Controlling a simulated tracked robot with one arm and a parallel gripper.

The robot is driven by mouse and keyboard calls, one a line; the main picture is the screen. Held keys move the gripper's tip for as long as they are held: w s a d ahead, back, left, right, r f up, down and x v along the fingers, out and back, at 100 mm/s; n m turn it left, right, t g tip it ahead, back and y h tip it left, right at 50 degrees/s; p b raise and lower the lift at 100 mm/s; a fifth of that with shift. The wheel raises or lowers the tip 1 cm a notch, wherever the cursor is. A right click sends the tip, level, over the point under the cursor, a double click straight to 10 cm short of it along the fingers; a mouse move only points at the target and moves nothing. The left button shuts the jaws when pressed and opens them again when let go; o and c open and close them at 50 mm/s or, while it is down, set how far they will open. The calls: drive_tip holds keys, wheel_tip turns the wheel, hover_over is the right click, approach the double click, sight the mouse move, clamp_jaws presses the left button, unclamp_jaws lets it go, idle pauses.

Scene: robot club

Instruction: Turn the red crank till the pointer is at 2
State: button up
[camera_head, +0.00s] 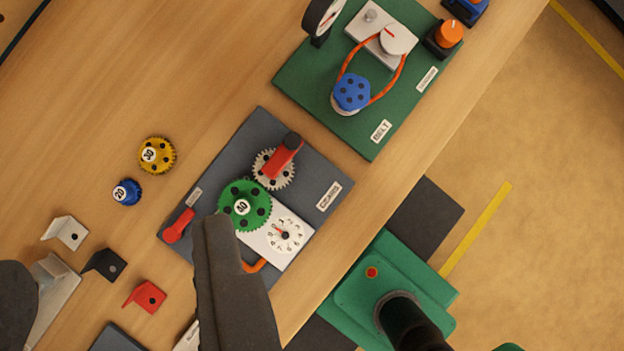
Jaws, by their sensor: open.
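The red crank (282,158) sits on a pale toothed gear on the dark grey gear board (262,125), with a dark knob at its upper right end. A green gear (244,205) marked with a number lies beside that gear. The white dial (287,236) has a small red pointer (279,230) aimed to the upper left; its numbers are too small to read surely. My gripper (118,248) is open and empty, with its fingers far apart. Its right finger covers the board's lower left part and is apart from the crank in the picture.
A second red lever (178,226) is on the board's left edge. A yellow gear (157,155), a blue gear (127,192) and several brackets lie to the left. The green belt board (330,80) stands at upper right, near the table edge. The table's upper left is clear.

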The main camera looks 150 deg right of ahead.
drive_tip(key=w+d+f+m+g+p, duration=0.3)
drive_tip(key=d+f+p, duration=0.15)
drive_tip(key=f, duration=0.45)
drive_tip(key=m+g+y+p, duration=0.2)
drive_tip(key=m+g, duration=0.1)
drive_tip(key=g, duration=0.1)
hover_over(292, 140)
wheel_tip(292, 140, down, 10)
wheel_tip(292, 140, down, 13)
drive_tip(key=shift+a+r+p, duration=0.15)
drive_tip(key=shift+r+p, duration=0.05)
drive_tip(key=shift+p, duration=0.8)
clamp_jaws()
drive_tip(key=shift+d, duration=0.3)
drive_tip(key=shift+a, duration=0.2)
